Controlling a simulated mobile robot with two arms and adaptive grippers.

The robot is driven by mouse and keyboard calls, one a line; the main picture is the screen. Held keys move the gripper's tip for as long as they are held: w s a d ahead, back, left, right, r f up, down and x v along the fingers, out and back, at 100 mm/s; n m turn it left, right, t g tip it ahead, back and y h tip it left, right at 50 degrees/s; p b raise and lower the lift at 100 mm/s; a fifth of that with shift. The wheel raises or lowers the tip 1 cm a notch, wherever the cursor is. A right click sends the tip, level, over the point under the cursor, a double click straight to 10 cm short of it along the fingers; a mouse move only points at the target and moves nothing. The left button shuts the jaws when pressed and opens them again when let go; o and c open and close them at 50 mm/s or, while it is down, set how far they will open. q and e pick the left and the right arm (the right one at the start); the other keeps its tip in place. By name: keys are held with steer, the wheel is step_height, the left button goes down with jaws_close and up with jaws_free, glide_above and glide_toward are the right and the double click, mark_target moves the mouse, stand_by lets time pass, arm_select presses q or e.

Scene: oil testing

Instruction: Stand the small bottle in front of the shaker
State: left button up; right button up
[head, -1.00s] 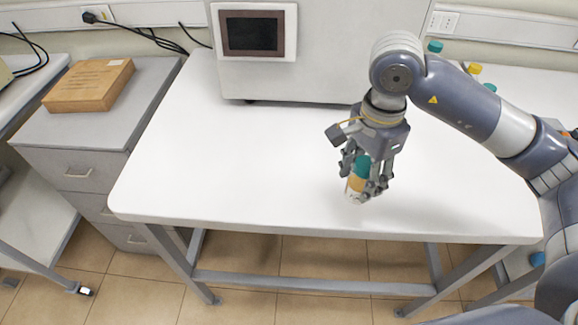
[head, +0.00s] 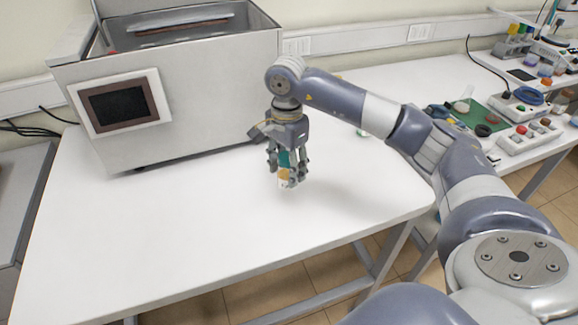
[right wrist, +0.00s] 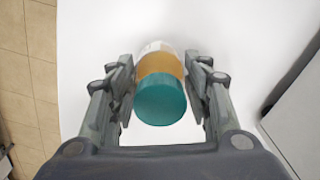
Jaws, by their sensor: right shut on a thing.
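The small bottle (head: 285,173) has a teal cap, an amber-yellow band and a white lower part. My right gripper (head: 288,168) is shut on it and holds it roughly upright over the white table. I cannot tell whether its base touches the table. In the right wrist view the bottle (right wrist: 161,92) sits between the two fingers of the gripper (right wrist: 162,88), cap toward the camera. The shaker (head: 185,95) is the large grey box with a dark screen and open top, behind and left of the gripper. My left gripper is not in view.
The white table (head: 180,230) is clear in front of the shaker and to its left. A second bench at the right carries a green mat (head: 480,115), several coloured caps and a white block (head: 530,135). A grey cabinet (head: 20,190) stands at the left edge.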

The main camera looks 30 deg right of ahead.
steer(key=shift+w+d+f, duration=0.15)
steer(key=shift+w+d, duration=0.55)
steer(key=shift+d, duration=0.1)
step_height(320, 180, down, 3)
steer(key=shift+s+r+p, duration=0.1)
steer(key=shift+p, duration=0.85)
steer(key=shift+f, duration=0.25)
steer(key=shift+f, duration=0.15)
steer(key=o, duration=0.8)
steer(key=shift+f+b, duration=0.1)
steer(key=shift+b, duration=0.2)
steer(key=o, duration=0.4)
